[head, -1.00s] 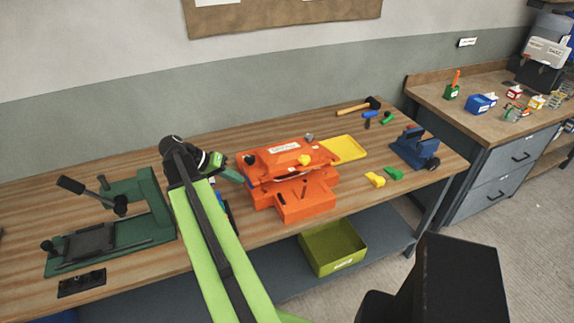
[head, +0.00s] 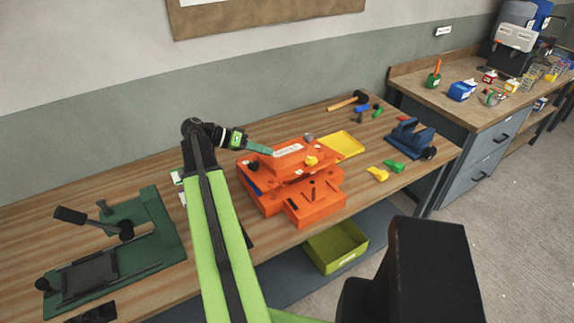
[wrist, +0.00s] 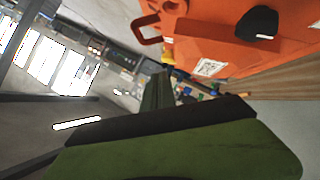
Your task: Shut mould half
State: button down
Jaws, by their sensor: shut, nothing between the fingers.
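The orange mould (head: 290,205) stands on the wooden bench. Its upper half (head: 293,158) sits tilted over the lower part, with a dark gap between them at the front. A white label and a yellow knob (head: 311,161) are on the upper half. My gripper (head: 266,150) is shut and empty, with its green fingers at the upper half's left rear edge; I cannot tell whether they touch it. The wrist view shows the orange mould (wrist: 215,35) at the top, with a red loop handle (wrist: 147,29) and a black knob (wrist: 257,23).
A green press (head: 120,250) with a lever stands at the left of the bench. A yellow tray (head: 345,145), a blue clamp-like tool (head: 410,140), a hammer (head: 345,103) and small coloured pieces lie to the right. A yellow-green bin (head: 337,248) sits on the lower shelf.

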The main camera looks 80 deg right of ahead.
jog(key=b, duration=0.5)
send_over(296, 175)
jog(key=w, duration=0.2)
jog(key=f, duration=0.5)
jog(key=shift+d, duration=0.4)
jog(key=shift+s+a+f+b, duration=0.2)
jog(key=shift+s+f+b, duration=0.2)
jog(key=shift+f+b, duration=0.1)
jog(key=shift+s+a+f+b, duration=0.2)
jog(key=shift+s+f+b, duration=0.15)
jog(key=shift+f, duration=0.15)
jog(key=shift+s+a+f, duration=0.15)
jog(key=shift+s+f, duration=0.1)
jog(key=shift+s, duration=0.1)
